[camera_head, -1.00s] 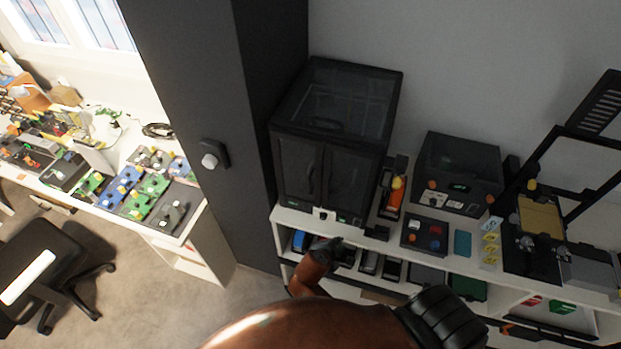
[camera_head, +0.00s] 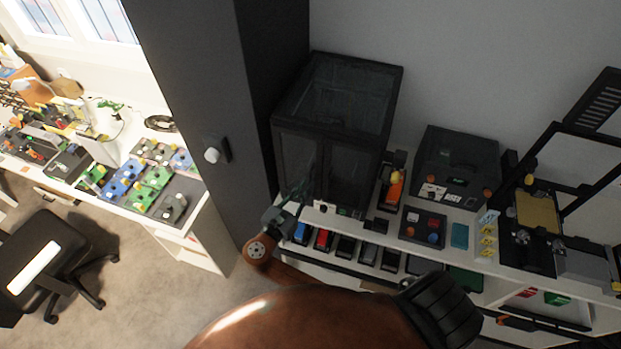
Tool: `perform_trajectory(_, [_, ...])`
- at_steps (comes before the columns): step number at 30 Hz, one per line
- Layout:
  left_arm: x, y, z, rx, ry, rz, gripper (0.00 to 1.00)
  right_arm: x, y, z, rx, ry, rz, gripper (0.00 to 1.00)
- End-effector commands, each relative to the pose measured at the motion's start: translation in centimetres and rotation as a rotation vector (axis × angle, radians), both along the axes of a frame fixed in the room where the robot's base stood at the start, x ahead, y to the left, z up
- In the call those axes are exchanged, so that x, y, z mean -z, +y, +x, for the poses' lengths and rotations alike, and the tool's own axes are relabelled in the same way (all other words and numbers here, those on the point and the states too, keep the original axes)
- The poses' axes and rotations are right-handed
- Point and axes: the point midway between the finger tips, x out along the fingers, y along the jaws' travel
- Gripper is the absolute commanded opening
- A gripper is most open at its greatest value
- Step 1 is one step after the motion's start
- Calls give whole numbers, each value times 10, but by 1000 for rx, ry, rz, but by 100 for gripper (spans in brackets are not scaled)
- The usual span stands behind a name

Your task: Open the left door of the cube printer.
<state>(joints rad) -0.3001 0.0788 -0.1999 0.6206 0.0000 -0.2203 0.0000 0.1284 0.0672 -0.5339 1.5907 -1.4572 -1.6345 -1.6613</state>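The cube printer (camera_head: 338,110) is a tall dark box with a glassy top, standing on the white shelf unit beside the dark column. Its left door (camera_head: 296,162) and its right door look closed on the front. My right arm comes up from the bottom in brown-orange. My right gripper (camera_head: 284,212) is small and grey, at the printer's lower left front corner, just in front of the left door. Its fingers are too small and dark to tell their opening or any contact. My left gripper is out of view.
The dark column (camera_head: 185,80) stands close to the printer's left. An orange-topped device (camera_head: 393,188) and a dark box (camera_head: 458,165) stand to its right. Several small items line the lower shelf. Floor (camera_head: 150,290) is clear between the chair (camera_head: 45,265) and my arm.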

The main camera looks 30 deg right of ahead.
Motion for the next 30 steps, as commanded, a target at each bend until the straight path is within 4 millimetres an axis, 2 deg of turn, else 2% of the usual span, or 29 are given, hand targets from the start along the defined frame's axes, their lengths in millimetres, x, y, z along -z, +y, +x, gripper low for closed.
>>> perform_trajectory(3, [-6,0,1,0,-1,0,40,-2,-16,9,-1,1,-2,14])
perform_trajectory(9, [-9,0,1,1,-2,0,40,0,-30,17,-1,0,2,14])
perform_trajectory(18, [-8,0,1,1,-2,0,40,1,-32,18,-1,1,3,14])
perform_trajectory(24, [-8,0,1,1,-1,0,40,1,-32,18,-1,1,3,0])
perform_trajectory(30, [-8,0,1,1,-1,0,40,1,-32,18,-1,0,4,0])
